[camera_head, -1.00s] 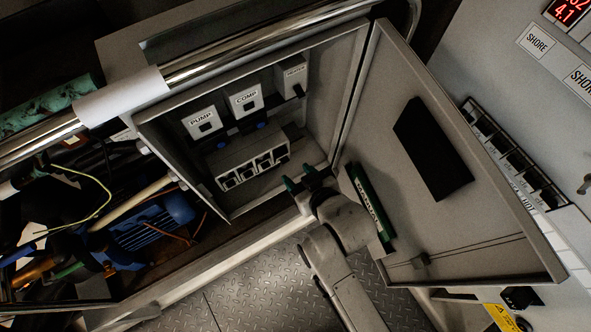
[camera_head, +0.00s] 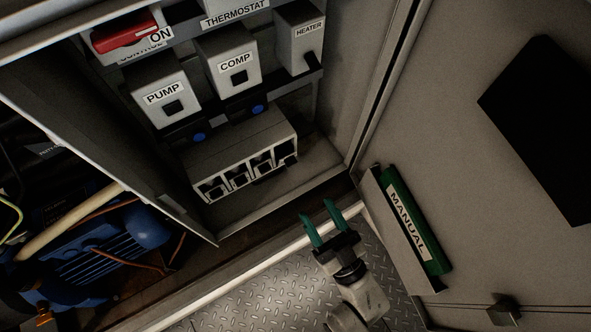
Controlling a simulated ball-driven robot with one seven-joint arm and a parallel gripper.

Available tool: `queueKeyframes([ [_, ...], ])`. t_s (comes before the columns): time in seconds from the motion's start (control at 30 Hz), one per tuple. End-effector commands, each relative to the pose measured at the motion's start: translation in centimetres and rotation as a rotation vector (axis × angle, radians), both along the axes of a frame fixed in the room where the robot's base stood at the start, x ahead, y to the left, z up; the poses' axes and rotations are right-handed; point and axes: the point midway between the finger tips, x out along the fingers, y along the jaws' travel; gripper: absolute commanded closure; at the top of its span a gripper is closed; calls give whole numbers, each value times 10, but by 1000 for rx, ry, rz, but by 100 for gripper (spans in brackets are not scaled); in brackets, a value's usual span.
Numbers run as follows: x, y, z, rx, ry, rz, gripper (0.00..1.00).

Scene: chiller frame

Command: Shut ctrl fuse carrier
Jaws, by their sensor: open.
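A pale fuse block (camera_head: 238,146) sits low in the open cabinet, with a row of several dark-fronted carriers along its front. The carrier at its right end (camera_head: 286,161) looks tilted or lower than the others, but this is too dark to be sure. No ctrl label can be read on the block. My gripper (camera_head: 318,210), with green fingertips, is open and empty. It is outside the cabinet's lower front edge, below and right of the fuse block in the picture, apart from it.
Boxes labelled PUMP (camera_head: 163,92), COMP (camera_head: 231,60) and HEATER (camera_head: 301,38) stand above the fuse block, with a red switch (camera_head: 126,32) at upper left. The open door (camera_head: 470,170) at right carries a green manual (camera_head: 414,222). A blue motor (camera_head: 95,250) is lower left.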

Motion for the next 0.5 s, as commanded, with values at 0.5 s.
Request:
queueKeyframes([
  [0.5,65,44,35,1,-2,0,49],
])
